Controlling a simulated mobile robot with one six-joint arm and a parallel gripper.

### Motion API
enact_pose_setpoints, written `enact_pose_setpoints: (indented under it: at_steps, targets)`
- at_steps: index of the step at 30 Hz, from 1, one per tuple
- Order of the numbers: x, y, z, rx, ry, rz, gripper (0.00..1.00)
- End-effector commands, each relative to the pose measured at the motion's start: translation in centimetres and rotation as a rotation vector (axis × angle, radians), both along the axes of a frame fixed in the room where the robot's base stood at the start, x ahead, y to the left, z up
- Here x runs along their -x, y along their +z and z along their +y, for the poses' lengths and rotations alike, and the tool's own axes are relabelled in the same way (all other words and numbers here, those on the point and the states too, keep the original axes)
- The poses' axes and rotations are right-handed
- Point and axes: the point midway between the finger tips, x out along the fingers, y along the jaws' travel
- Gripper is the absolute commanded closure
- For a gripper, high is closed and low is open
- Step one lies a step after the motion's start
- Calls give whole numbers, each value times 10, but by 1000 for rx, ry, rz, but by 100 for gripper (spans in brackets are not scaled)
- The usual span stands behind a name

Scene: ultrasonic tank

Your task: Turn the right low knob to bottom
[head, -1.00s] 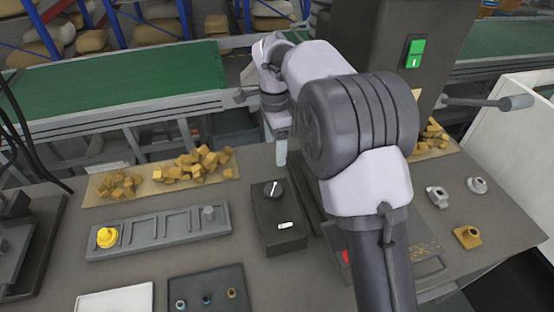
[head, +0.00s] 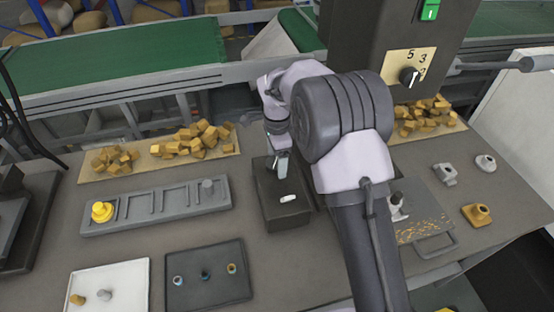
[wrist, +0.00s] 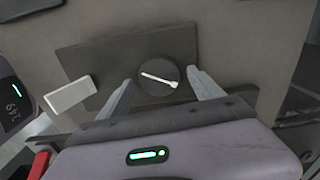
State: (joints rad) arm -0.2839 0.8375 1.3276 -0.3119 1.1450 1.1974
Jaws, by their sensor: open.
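The low black knob (wrist: 158,76) is round with a white pointer line and sits on top of a dark box (head: 285,208). In the wrist view the pointer lies mostly crosswise, sloping down to the right. My gripper (wrist: 159,75) is open, with one finger on each side of the knob. Gaps seem to show between fingers and knob, but I cannot tell whether either touches. In the head view my gripper (head: 278,168) is down at the box's far end and largely hides the knob. A white rocker switch (head: 288,198) sits nearer on the same box.
Another black knob (head: 408,76), on a numbered plate, is on the tall dark machine at upper right. A grey slotted tray (head: 155,212) lies left of the box. A dark tray (head: 207,285) with small parts is nearer.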

Motion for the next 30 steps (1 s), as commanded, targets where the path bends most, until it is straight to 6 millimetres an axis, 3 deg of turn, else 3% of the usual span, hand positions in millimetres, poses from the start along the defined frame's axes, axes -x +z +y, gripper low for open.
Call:
enact_pose_setpoints:
  at_steps: [1,10,20,30]
  targets:
    - [0,0,0,0,0,0,27]
    - [0,0,0,0,0,0,86]
    - [0,2,0,0,56,0,87]
    - [-1,3,1,-1,314,0,87]
